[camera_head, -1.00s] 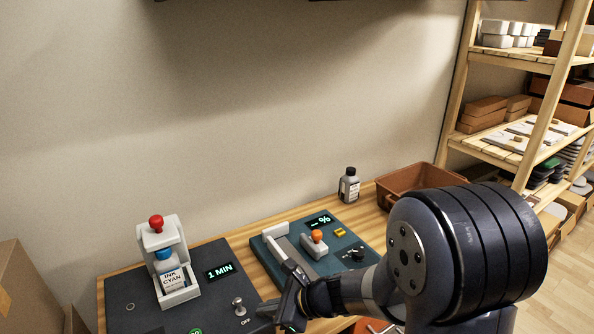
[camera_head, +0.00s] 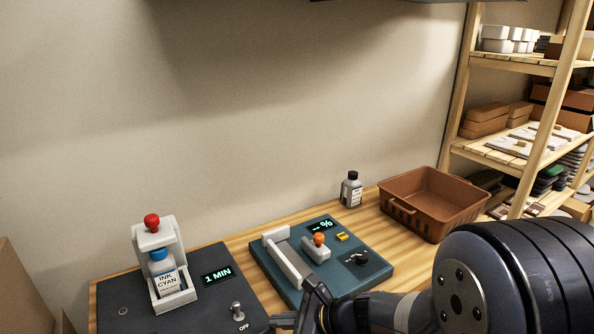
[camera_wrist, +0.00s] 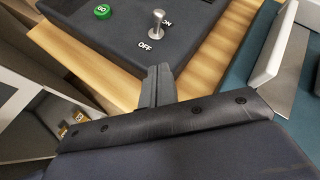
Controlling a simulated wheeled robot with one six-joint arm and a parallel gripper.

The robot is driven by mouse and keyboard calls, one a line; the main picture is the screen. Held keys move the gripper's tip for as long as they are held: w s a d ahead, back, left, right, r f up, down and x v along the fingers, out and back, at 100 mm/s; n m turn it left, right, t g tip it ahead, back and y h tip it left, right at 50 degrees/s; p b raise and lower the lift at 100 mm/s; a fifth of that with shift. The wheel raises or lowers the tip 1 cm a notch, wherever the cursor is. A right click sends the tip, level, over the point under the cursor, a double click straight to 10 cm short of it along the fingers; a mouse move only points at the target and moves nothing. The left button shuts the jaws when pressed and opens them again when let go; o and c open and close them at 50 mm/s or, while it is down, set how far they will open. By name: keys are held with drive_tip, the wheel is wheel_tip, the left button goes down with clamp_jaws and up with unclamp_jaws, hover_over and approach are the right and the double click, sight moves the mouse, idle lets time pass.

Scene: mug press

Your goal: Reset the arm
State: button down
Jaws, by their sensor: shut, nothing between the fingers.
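My gripper (camera_head: 296,314) is low in the head view, in front of the teal device (camera_head: 374,273), and its fingers are partly cut off by the frame's bottom edge. In the wrist view my gripper (camera_wrist: 157,73) is shut and empty, its fingertips pointing toward the dark device (camera_wrist: 140,30).
The teal device has a white bar, an orange-topped lever (camera_head: 318,241) and a black knob. A small grey bottle (camera_head: 351,190) and an empty brown bin (camera_head: 432,205) stand behind on the wooden table (camera_head: 262,237). Wooden shelves (camera_head: 512,152) stand at right. A cardboard box (camera_head: 28,292) is at left.

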sight(269, 328)
drive_tip(key=shift+w+a+f, duration=0.1)
drive_tip(key=shift+a+f, duration=0.1)
drive_tip(key=shift+a, duration=0.05)
drive_tip(key=shift+w+a+r+p, duration=0.1)
drive_tip(key=shift+w+a+p, duration=0.15)
drive_tip(key=shift+a, duration=0.35)
drive_tip(key=shift+w+a+r+p, duration=0.15)
drive_tip(key=shift+a+p, duration=0.1)
drive_tip(key=shift+a, duration=0.35)
drive_tip(key=r+g+p, duration=0.1)
drive_tip(key=p, duration=0.3)
drive_tip(key=w+r+h+p, duration=0.1)
drive_tip(key=p, duration=0.3)
drive_tip(key=shift+a+r+m+g, duration=0.1)
drive_tip(key=shift+r+m+g, duration=0.05)
drive_tip(key=shift+m+g, duration=0.25)
drive_tip(key=r+g+h+p, duration=0.1)
drive_tip(key=p, duration=0.4)
drive_tip(key=shift+w+r, duration=0.1)
drive_tip(key=shift+w, duration=0.05)
drive_tip(key=shift+r+h+p, duration=0.2)
drive_tip(key=shift+h+p, duration=0.1)
drive_tip(key=shift+p, duration=0.7)
